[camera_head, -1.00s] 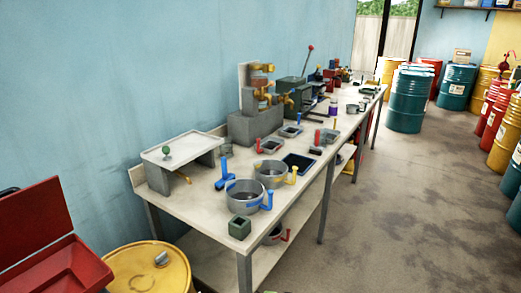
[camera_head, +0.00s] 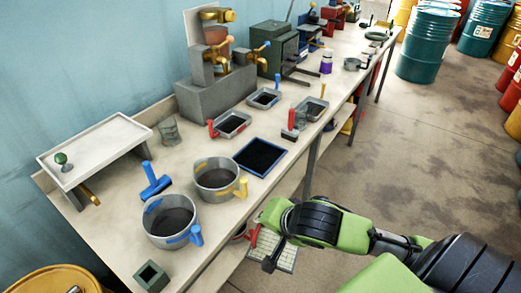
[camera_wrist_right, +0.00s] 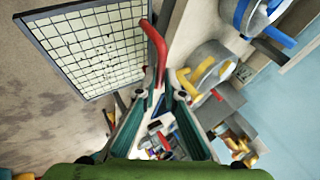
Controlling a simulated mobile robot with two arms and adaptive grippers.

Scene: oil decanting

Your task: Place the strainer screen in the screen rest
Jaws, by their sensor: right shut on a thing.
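The strainer screen (camera_head: 286,258) is a pale square mesh in a thin dark frame with a red handle. It hangs in front of the bench's front edge, low and tilted, partly hidden by my right gripper (camera_head: 268,240). In the right wrist view the mesh (camera_wrist_right: 88,42) fills the upper left, and my right gripper (camera_wrist_right: 155,88) is shut on its red handle. I cannot tell for sure which thing is the screen rest; a flat black tray with a blue rim (camera_head: 237,157) lies on the bench, beyond the gripper. My left gripper is not in view.
Two grey pots, one with a blue handle (camera_head: 170,241) and one with a yellow handle (camera_head: 202,194), stand near the front edge. A blue tool (camera_head: 155,187), a small dark green box (camera_head: 151,278) and a raised white tray (camera_head: 95,150) are left. Small red- and blue-handled pans stand farther back.

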